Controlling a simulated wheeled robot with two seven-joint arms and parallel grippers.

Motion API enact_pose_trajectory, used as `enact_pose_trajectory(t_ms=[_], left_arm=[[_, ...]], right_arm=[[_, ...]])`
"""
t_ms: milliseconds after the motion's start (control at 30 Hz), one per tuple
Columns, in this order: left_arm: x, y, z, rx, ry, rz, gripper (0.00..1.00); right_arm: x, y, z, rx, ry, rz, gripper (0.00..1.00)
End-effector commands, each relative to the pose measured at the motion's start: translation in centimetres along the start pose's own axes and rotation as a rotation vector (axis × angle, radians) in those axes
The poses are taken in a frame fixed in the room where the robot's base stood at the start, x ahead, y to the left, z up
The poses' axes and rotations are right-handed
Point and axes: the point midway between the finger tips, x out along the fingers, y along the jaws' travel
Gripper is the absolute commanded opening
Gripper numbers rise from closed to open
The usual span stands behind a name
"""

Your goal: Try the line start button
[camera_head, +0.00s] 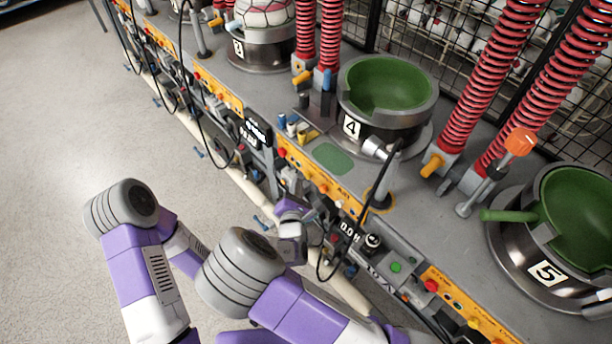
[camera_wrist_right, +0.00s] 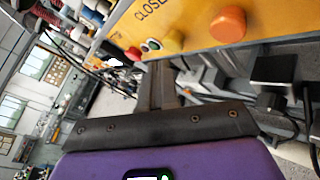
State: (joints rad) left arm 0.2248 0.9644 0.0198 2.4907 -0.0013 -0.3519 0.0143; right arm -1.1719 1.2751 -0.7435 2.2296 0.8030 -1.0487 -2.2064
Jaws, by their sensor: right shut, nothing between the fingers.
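A yellow control panel (camera_head: 315,180) runs along the front of the machine by station 4, with red and orange buttons on it. In the right wrist view the panel (camera_wrist_right: 205,12) shows the word "CLOSE", an orange-red button (camera_wrist_right: 228,24), a yellow-orange button (camera_wrist_right: 173,40) and smaller black and red ones. I cannot read which is line start. My right gripper (camera_head: 316,214) is at the machine's front edge, close to the panel. In the right wrist view its fingers (camera_wrist_right: 160,88) are shut and empty, just below the buttons and apart from them. My left gripper is out of sight.
Green-lined moulds at station 4 (camera_head: 388,85) and station 5 (camera_head: 580,215) stand on the grey bench, beside red coiled hoses (camera_head: 490,80). Black cables hang at the front. A cream pipe (camera_head: 243,188) runs below the panels. The floor (camera_head: 50,150) at left is clear.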

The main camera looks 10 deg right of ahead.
Motion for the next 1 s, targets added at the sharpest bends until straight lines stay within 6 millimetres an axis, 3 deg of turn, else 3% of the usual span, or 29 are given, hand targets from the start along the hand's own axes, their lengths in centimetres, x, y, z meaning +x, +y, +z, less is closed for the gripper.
enact_pose_trajectory(t_ms=[1000], left_arm=[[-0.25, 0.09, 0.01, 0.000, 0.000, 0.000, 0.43]], right_arm=[[0.52, -0.40, 0.39, -0.002, 0.000, -0.001, 0.00]])
